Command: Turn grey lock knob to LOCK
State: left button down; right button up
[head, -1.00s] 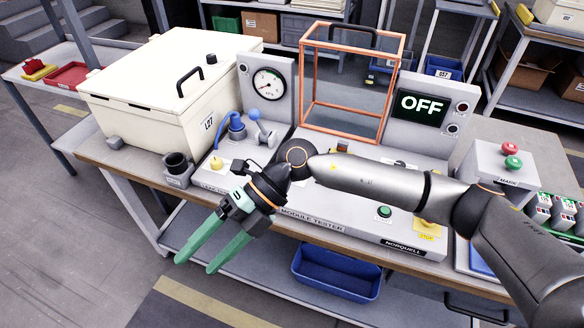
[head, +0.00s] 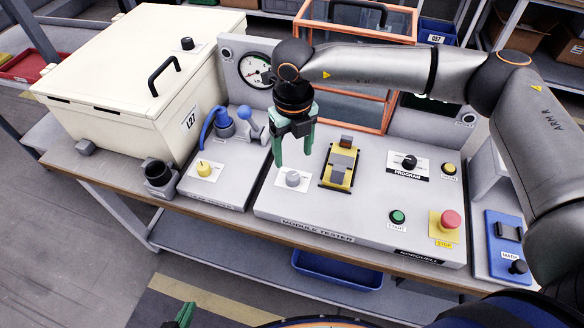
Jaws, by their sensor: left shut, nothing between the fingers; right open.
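The grey lock knob (head: 292,178) sits on a small white plate at the left of the module tester (head: 330,205). The plate's markings are too small to read, so I cannot tell the knob's position. My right gripper (head: 293,159) hangs just above and behind the knob in the picture, fingers pointing down. It is open, with nothing between its green fingers. My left gripper (head: 181,317) shows only as green fingertips at the bottom edge, shut and far from the bench top.
Beside the knob is a yellow-edged module fixture (head: 340,165). A program knob (head: 409,162), green start button (head: 398,216) and red stop button (head: 450,220) lie right. An orange-framed guard (head: 300,30) stands behind.

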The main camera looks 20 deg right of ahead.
aim_at(293, 176)
notch_tip(293, 176, down, 8)
jog(key=shift+w+f+p, duration=0.1)
jog(key=shift+p, duration=0.2)
jog(key=shift+c, duration=0.2)
grip_shut()
dwell(0.3)
